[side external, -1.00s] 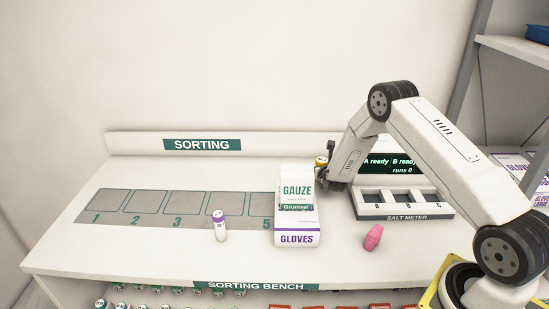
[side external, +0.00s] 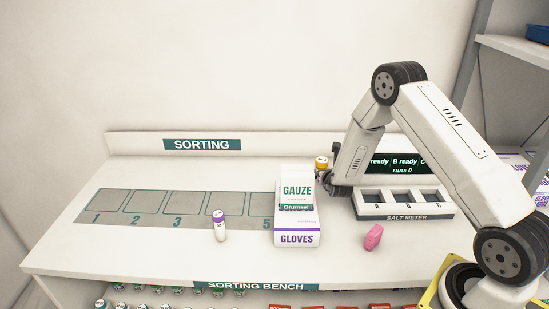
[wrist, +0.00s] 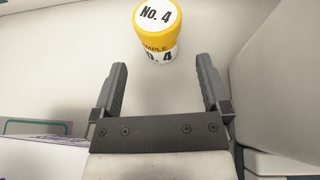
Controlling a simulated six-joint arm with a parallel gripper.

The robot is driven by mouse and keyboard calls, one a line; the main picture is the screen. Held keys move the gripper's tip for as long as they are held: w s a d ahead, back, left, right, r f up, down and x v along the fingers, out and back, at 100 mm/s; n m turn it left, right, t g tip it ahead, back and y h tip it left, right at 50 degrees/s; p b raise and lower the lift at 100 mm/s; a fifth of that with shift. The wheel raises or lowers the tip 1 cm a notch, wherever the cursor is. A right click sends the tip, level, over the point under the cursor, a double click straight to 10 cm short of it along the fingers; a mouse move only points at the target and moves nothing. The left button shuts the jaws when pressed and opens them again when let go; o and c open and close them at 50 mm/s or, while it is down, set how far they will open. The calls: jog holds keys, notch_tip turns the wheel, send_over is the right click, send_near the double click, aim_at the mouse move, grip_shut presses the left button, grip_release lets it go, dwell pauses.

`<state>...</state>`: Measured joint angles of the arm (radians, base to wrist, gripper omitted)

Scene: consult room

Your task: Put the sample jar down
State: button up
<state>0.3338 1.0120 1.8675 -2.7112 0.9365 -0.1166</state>
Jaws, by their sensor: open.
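A sample jar (wrist: 158,32) with a yellow lid and a white label reading "No. 4" stands upright on the bench in the wrist view. In the side view the yellow-lidded jar (side external: 321,163) shows behind the gauze box, its lower part hidden. My gripper (wrist: 161,75) is open and empty, and the jar is just beyond its fingertips, apart from them. In the side view my gripper (side external: 327,172) is low behind the boxes, partly hidden by them.
A gauze box (side external: 297,188) sits on a gloves box (side external: 297,238) close by my gripper. The salt meter (side external: 406,217) is to the right. A purple-lidded jar (side external: 220,232), a pink object (side external: 373,237) and the numbered sorting mat (side external: 160,223) are on the bench.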

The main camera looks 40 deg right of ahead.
jog(key=shift+v, duration=2.8)
jog(key=shift+d+r+m+g+h, duration=0.4)
jog(key=shift+d+r+m+h, duration=0.1)
jog(key=shift+r+m, duration=0.3)
notch_tip(320, 180, up, 6)
jog(key=s+m+g, duration=0.2)
jog(key=m+g, duration=0.2)
jog(key=m, duration=0.5)
jog(key=s+a+r+m+g+y, duration=0.1)
jog(key=s+a+m+y, duration=0.3)
jog(key=s+a+m, duration=0.4)
jog(key=s+a+r+m+g+y, duration=0.1)
jog(key=s+a+m+y, duration=0.4)
jog(key=a, duration=0.8)
jog(key=shift+s+a+m+g+y, duration=0.2)
jog(key=shift+s+m+g+y, duration=0.15)
jog(key=shift+s+m, duration=1.55)
jog(key=shift+w+r, duration=0.15)
jog(key=shift+w, duration=0.1)
